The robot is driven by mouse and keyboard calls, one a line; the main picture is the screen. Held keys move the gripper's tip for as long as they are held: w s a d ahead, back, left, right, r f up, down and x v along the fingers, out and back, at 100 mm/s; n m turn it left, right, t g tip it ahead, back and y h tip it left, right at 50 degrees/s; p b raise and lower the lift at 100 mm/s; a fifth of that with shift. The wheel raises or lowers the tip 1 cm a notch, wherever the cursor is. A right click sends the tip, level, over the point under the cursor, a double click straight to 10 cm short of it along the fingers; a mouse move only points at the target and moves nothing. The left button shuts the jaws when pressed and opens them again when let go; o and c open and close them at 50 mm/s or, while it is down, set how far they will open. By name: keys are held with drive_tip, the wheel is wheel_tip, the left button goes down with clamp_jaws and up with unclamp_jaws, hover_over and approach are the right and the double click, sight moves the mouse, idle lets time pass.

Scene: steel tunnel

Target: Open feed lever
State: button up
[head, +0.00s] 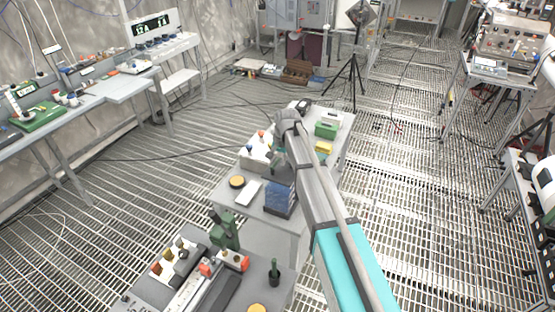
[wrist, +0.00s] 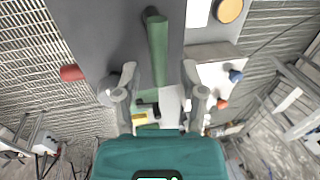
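A long green bar (wrist: 158,45), which looks like the feed lever, stands out from a grey surface in the wrist view. It has a dark end at the top of that picture. My gripper (wrist: 158,78) is open, with one finger on each side of the bar's near end. Bare gaps show on both sides, and I cannot tell how far the fingertips are from it in depth. In the head view my arm reaches over the middle table (head: 226,197), and hides the bar and most of my gripper.
On the middle table are a yellow disc (head: 237,182), a blue stack (head: 280,197) and a green box (head: 326,130). A nearer bench holds a green device (head: 225,232) and a dark bottle-shaped piece (head: 274,273). A tripod (head: 352,80) stands behind. Grated floor lies open on both sides.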

drive_tip(key=shift+d+m, duration=0.1)
drive_tip(key=shift+m, duration=0.3)
drive_tip(key=m, duration=0.2)
drive_tip(key=s+d+m, duration=0.1)
drive_tip(key=m, duration=0.1)
drive_tip(key=shift+m+t, duration=0.3)
drive_tip(key=shift+t, duration=0.1)
drive_tip(key=m, duration=0.1)
drive_tip(key=s+m+h, duration=0.1)
drive_tip(key=m, duration=0.3)
drive_tip(key=shift+s+d+r+t, duration=0.1)
drive_tip(key=shift+s+d+t, duration=0.2)
drive_tip(key=shift+d, duration=0.1)
drive_tip(key=a+p+v, duration=0.1)
drive_tip(key=p+v, duration=1.3)
drive_tip(key=s+d+f+n+b, duration=0.5)
drive_tip(key=s+d+f+b, duration=0.3)
drive_tip(key=f+b, duration=0.3)
drive_tip(key=s+d+f+n+g+h+b, duration=0.1)
drive_tip(key=s+d+f+n+b, duration=0.4)
drive_tip(key=s+d+f+b, duration=0.3)
wheel_tip(320, 180, down, 4)
drive_tip(key=d+b, duration=0.2)
drive_tip(key=b, duration=0.2)
drive_tip(key=shift+s+d+n+g, duration=0.25)
drive_tip(key=shift+d+n+g, duration=0.05)
idle(0.5)
idle(0.4)
